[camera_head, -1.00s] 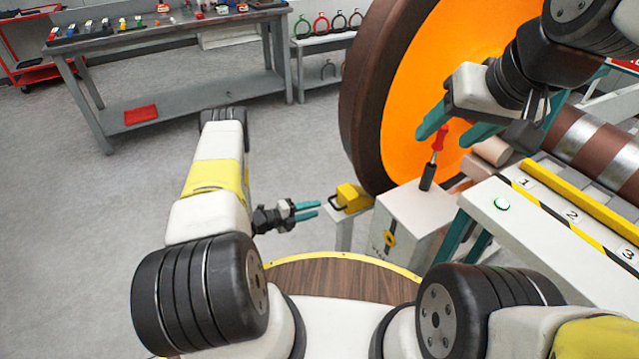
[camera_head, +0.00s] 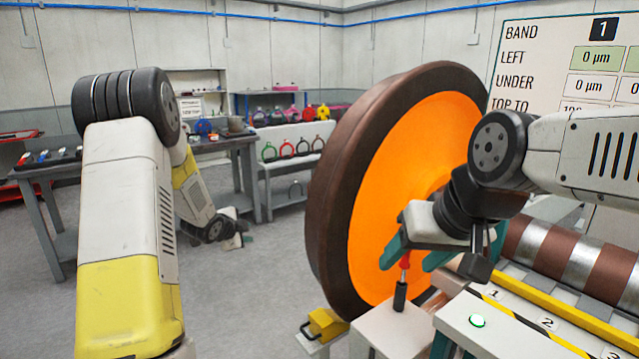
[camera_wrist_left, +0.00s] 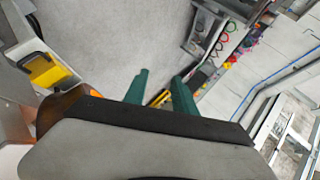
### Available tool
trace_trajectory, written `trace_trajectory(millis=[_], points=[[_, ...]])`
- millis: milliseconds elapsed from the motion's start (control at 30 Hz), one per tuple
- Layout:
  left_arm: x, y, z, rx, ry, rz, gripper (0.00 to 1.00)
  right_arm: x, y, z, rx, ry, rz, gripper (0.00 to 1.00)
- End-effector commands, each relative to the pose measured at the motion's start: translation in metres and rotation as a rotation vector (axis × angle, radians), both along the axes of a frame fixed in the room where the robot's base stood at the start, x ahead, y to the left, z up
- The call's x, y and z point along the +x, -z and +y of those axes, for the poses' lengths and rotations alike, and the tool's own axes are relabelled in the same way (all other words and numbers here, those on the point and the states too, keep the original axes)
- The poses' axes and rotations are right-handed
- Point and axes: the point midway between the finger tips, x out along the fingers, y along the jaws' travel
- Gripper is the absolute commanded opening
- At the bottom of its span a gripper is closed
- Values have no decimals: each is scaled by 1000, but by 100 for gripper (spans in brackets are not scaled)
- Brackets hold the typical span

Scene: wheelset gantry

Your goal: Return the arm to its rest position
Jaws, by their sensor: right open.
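My left arm (camera_head: 130,220) rises large at the left of the head view, and its forearm bends down behind it. My left gripper (camera_head: 240,241) is small and partly hidden there. In the left wrist view its two green fingers (camera_wrist_left: 160,75) stand apart with nothing between them. My right gripper (camera_head: 412,258) is at the right, in front of the orange wheel face (camera_head: 410,170), with its teal fingers apart. A red-handled tool (camera_head: 404,264) with a black lower part stands upright on a white pedestal (camera_head: 392,330), close under the right fingers. I cannot tell whether they touch.
A big brown-rimmed wheel (camera_head: 335,190) fills the middle. A yellow block with a handle (camera_head: 326,323) sits low beside it. A numbered bench (camera_head: 500,325) with a green button is at the right. Workbenches (camera_head: 50,172) line the back. The grey floor (camera_head: 270,270) is clear.

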Motion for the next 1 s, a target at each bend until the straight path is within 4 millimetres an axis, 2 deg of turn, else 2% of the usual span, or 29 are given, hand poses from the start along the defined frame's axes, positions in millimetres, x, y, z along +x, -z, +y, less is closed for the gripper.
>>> trace_trajectory(millis=[33,100,267,400,467,600,800,900,1000], points=[[-11,-31,1,-39,-66,13,32,0,0,0,0,0,0,58],[-29,-61,4,-100,-162,45,32,0,0,0,0,0,0,58],[-86,-119,0,-266,-369,124,32,0,0,0,0,0,0,58],[-149,-156,-11,-428,-532,203,32,0,0,0,0,0,0,58],[-179,-167,-17,-499,-596,240,32,0,0,0,0,0,0,58],[-253,-184,-37,-662,-730,340,32,0,0,0,0,0,0,58],[-347,-189,-67,-848,-871,489,32,0,0,0,0,0,0,58],[-377,-187,-77,-901,-913,544,32,0,0,0,0,0,0,58],[-393,-185,-83,-928,-935,576,32,0,0,0,0,0,0,58]])
